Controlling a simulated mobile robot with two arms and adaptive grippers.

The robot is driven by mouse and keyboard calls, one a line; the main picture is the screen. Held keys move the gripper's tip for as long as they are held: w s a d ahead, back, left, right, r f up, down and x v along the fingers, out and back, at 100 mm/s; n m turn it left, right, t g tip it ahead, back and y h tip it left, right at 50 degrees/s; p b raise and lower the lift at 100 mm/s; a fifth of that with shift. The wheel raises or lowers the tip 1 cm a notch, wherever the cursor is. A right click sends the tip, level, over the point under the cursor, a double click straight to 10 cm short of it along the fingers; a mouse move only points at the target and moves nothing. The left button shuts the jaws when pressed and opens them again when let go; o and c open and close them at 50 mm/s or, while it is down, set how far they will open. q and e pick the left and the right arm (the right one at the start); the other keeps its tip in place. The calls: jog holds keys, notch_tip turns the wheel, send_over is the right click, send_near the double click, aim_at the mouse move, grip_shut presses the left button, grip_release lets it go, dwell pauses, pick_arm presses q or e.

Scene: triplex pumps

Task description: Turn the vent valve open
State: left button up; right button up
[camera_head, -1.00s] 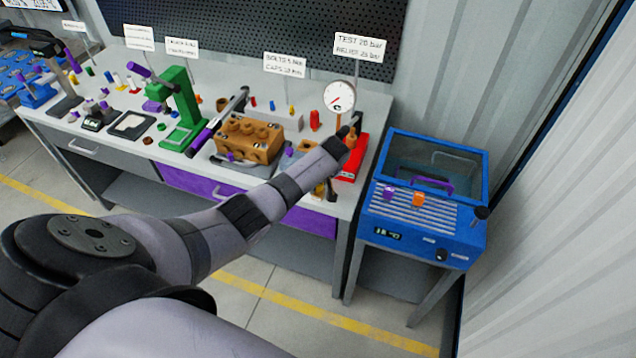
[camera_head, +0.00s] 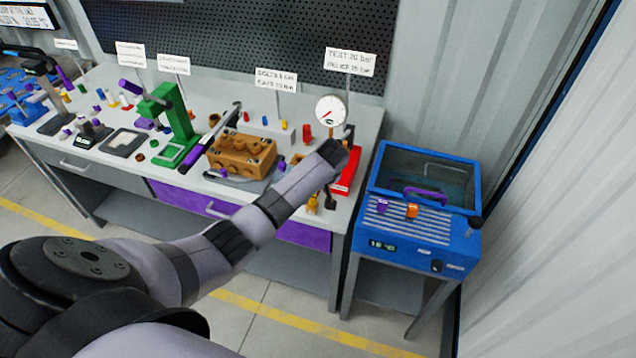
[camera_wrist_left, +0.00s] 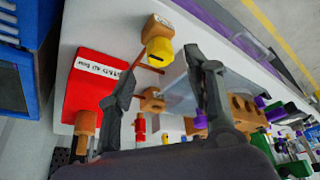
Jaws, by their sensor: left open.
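A yellow knob (camera_wrist_left: 158,50) sits on a small tan block (camera_wrist_left: 157,27) with a white label too small to read; I take it for the vent valve. A thin red rod (camera_wrist_left: 150,68) shows between the fingers. In the head view my wrist hides most of the gripper.
The red pump box (camera_wrist_left: 92,90) lies beside one finger; it also shows in the head view (camera_head: 348,177). The gauge (camera_head: 331,111) stands behind my wrist. A tan pump block (camera_head: 240,153) lies to the left. A blue tank (camera_head: 425,215) stands right of the bench.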

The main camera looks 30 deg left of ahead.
pick_arm(q)
jog(key=v, duration=0.6)
jog(key=shift+r, duration=0.15)
jog(key=shift+s, duration=0.1)
